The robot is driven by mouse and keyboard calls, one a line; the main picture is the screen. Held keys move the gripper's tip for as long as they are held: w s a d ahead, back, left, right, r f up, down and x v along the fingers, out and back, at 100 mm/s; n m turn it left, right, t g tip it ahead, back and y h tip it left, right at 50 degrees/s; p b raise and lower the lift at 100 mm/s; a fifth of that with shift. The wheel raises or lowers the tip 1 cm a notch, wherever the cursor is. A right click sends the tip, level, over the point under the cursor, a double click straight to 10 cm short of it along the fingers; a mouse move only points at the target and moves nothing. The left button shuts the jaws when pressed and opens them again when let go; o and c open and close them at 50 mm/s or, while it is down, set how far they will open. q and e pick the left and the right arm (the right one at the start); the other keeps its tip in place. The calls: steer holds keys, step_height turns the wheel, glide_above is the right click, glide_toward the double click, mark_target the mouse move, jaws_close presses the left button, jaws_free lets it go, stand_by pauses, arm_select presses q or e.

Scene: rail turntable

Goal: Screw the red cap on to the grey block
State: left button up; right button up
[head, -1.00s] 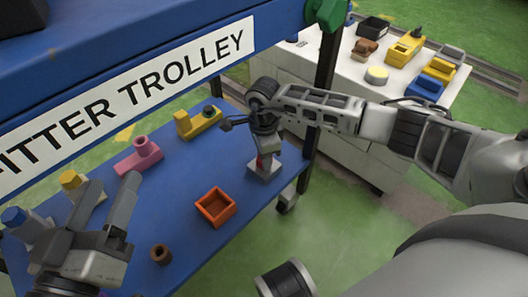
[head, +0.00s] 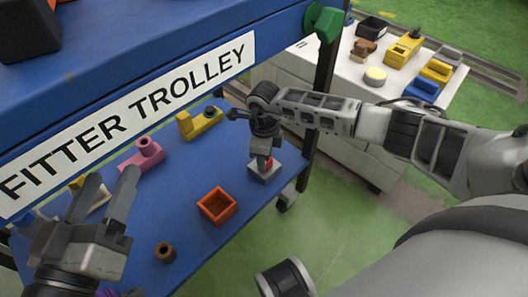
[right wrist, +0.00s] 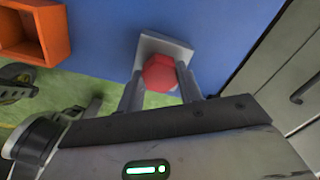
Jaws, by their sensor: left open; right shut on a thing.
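The grey block (head: 262,173) stands on the blue trolley shelf near its right end. The red cap (head: 268,162) is on top of the block, partly hidden by my right gripper (head: 263,160). In the right wrist view the cap (right wrist: 160,73) sits over the middle of the grey block (right wrist: 174,46), with the fingers of my right gripper (right wrist: 160,88) on either side of it, shut on it. Whether the cap is fully seated cannot be told. My left gripper (head: 104,198) is open and empty, above the left front part of the shelf.
An orange open box (head: 217,206) and a brown ring (head: 165,252) stand on the shelf. Yellow (head: 199,123) and pink (head: 142,156) parts stand further back. The trolley's upper blue deck and dark post (head: 323,85) are close to my right arm.

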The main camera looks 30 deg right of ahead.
steer(key=shift+s+f, duration=0.1)
stand_by(0.3)
steer(key=m+p, duration=0.2)
steer(key=m, duration=0.2)
steer(key=shift+m+p, duration=0.4)
steer(key=shift+m, duration=0.7)
steer(key=shift+m+p, duration=0.35)
steer(key=shift+m, duration=0.05)
steer(key=shift+a+m+p, duration=0.1)
steer(key=shift+m+p, duration=1.15)
steer(key=shift+m, duration=1.35)
